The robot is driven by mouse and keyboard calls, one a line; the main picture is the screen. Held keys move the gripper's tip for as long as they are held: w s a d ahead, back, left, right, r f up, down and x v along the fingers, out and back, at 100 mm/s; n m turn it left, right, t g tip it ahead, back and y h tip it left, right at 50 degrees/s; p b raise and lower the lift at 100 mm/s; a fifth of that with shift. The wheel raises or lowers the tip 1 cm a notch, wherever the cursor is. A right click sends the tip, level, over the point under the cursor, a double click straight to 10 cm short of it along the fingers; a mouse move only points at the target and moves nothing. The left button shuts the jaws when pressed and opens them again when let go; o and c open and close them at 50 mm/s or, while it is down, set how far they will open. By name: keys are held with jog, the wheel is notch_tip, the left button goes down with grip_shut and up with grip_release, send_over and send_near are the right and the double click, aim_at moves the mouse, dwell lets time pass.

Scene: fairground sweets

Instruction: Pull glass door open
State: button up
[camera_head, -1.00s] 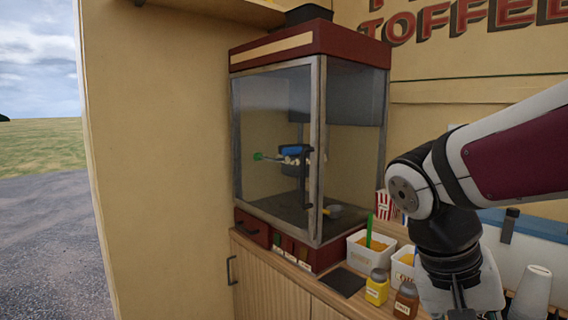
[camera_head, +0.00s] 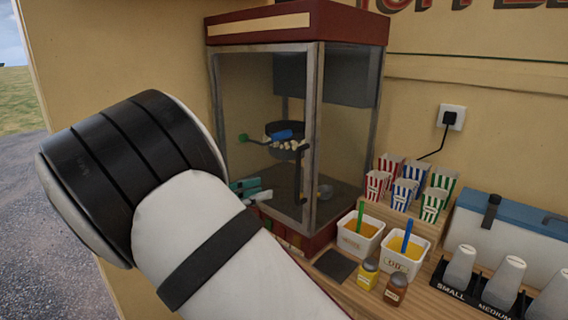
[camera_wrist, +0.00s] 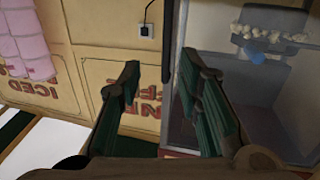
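The popcorn cabinet has a dark red top and a framed glass front. Its glass door (camera_head: 262,112) looks shut in the head view. A dark upright bar (camera_head: 303,178), perhaps the handle, shows beside the corner post. My gripper (camera_head: 250,190) has its teal fingertips in front of the door's lower part, left of that bar; my arm hides the rest of it. In the wrist view my gripper (camera_wrist: 160,72) is open, with nothing held between its fingers. A metal frame post (camera_wrist: 172,75) shows behind the gap. I cannot tell whether a finger touches the glass.
Striped popcorn boxes (camera_head: 403,192), white tubs (camera_head: 361,232) and small jars (camera_head: 396,289) stand on the counter to the right. A blue-lidded box (camera_head: 510,222) and cup stacks (camera_head: 505,274) are farther right. Inside the cabinet hangs a kettle (camera_head: 285,147) with popcorn.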

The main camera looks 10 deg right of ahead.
jog(key=p, duration=0.3)
send_over(297, 199)
jog(key=shift+w+d+t, duration=0.15)
jog(key=shift+w+t, duration=0.15)
jog(key=shift+w, duration=0.05)
grip_shut()
